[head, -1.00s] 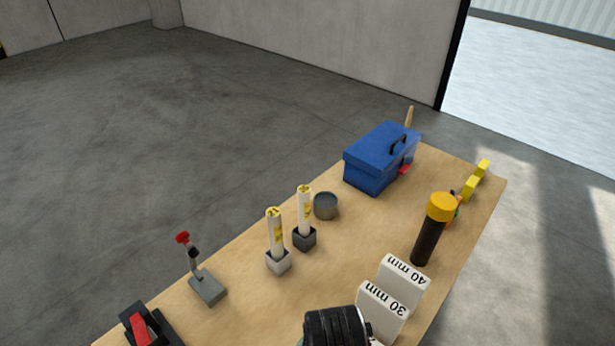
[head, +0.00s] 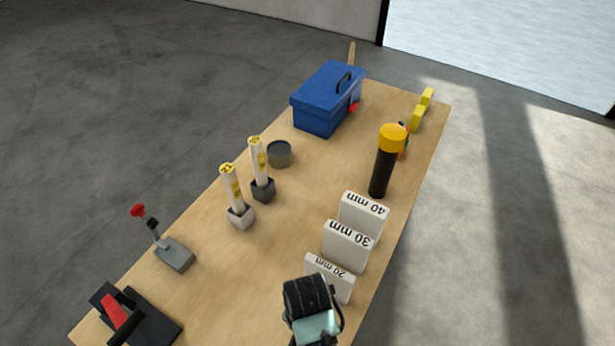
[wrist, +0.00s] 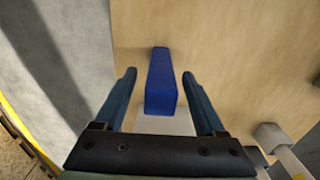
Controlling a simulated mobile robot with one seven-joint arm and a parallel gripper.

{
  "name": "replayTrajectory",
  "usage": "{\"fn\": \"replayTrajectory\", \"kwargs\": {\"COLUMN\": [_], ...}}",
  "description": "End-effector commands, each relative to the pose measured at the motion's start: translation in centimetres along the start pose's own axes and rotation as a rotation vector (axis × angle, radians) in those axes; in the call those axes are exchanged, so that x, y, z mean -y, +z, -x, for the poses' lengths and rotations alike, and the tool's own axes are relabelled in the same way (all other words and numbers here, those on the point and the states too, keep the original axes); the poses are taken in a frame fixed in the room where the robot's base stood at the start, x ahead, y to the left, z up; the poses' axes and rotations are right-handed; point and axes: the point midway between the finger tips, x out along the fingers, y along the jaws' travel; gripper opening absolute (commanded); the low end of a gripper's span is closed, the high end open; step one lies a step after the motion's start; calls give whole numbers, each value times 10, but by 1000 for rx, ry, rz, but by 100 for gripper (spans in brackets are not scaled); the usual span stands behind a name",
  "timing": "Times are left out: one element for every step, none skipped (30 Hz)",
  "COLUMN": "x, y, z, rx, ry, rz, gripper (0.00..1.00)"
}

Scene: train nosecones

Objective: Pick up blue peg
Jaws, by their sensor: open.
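The blue peg (wrist: 161,88) is a long, square-edged block in the middle of the wrist view, over the bare wood of the table. A pale block (wrist: 165,125) shows at its near end; I cannot tell whether they touch. My gripper (wrist: 158,75) is open, with one dark finger on each side of the peg and a gap on both sides. In the head view my wrist (head: 312,305) is at the bottom, near the 20 mm block (head: 328,280). It hides its fingers and the peg there.
White 30 mm (head: 347,246) and 40 mm (head: 362,214) blocks stand behind, then a black and yellow cylinder (head: 385,165). Two white tubes in holders (head: 240,216), a grey cup (head: 279,154) and a blue toolbox (head: 327,98) stand farther off. The table's middle (head: 285,235) is clear.

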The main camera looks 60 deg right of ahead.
Motion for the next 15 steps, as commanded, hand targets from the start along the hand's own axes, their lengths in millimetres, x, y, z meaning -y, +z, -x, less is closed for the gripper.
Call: {"fn": "replayTrajectory", "kwargs": {"x": [-2, -2, -2, -1, -1, -1, -1, -1, -1, -1, -1, -1, -1, -1, -1], "y": [0, 0, 0, 0, 0, 0, 0, 0, 0, -1, -1, -1, -1, -1, 0], "z": [-5, -10, -15, -18, -20, -23, -25, -26, -26, -26, -26, -26, -26, -26, -26], "rx": [3, 2, 2, 2, 1, 1, 0, 0, -1, -1, -1, -1, -1, -1, -1], "ry": [3, 3, 2, 2, 1, 1, 1, 0, -1, -1, -1, -1, -1, -1, -1], "rz": [-1, 0, 0, 0, 0, 0, 0, 1, 1, 1, 1, 1, 1, 1, 1], "gripper": [72, 72, 72, 72, 72, 72, 72, 72, 72, 72, 72, 72, 72, 72, 69]}}
